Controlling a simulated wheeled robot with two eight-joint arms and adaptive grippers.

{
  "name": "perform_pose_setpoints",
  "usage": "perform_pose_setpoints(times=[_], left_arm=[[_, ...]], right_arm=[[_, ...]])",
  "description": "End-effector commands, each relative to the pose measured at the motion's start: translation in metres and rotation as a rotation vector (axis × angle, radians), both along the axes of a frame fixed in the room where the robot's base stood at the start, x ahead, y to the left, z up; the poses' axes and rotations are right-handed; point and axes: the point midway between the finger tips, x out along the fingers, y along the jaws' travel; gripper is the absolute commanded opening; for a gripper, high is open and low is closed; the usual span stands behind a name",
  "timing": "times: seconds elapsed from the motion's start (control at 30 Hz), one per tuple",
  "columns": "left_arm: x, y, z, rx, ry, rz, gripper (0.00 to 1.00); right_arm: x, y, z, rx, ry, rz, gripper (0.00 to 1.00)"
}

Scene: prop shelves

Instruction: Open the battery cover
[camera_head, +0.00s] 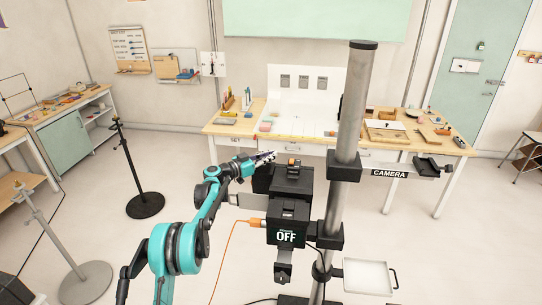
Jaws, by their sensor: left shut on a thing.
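A black battery box (291,185) is mounted on the grey upright pole, with a small orange-brown piece on top. Below it is a black unit (287,233) whose display reads OFF. A dark panel (262,180) stands at the box's left side and looks like the battery cover; how far it is open is hard to tell. My left gripper (266,157) comes in from the left and is shut at this panel's upper edge. The fingertips are small and the exact contact is unclear. My right gripper is not in view.
The grey pole (349,130) rises just right of the box, with a side arm labelled CAMERA (389,174). An orange cable (230,245) hangs from the unit. A white tray (368,276) sits low right. A workbench (300,130) stands behind. Floor to the left is mostly clear.

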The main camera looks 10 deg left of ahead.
Motion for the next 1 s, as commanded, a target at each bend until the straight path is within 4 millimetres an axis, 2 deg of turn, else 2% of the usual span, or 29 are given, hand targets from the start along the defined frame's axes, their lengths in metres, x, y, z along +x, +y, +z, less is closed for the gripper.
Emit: perform_pose_setpoints(times=[0.2, 0.4, 0.77, 0.8, 0.87, 1.0], left_arm=[[-0.041, 0.002, -0.003, 0.000, 0.000, 0.003, 0.00], [-0.068, 0.001, -0.002, 0.000, 0.000, 0.002, 0.00], [-0.072, 0.001, 0.000, -0.001, 0.000, 0.002, 0.00], [-0.072, 0.001, 0.000, -0.001, 0.000, 0.002, 0.18], [-0.072, 0.001, 0.000, -0.001, 0.000, 0.002, 0.32], [-0.072, 0.001, 0.000, -0.001, 0.001, 0.002, 0.32]], right_arm=[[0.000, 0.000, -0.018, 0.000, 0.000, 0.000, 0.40], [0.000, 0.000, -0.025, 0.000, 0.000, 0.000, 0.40], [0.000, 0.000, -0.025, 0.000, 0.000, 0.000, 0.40], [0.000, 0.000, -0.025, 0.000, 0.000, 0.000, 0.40], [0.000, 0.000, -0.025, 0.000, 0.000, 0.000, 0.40], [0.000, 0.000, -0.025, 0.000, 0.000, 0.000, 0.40]])
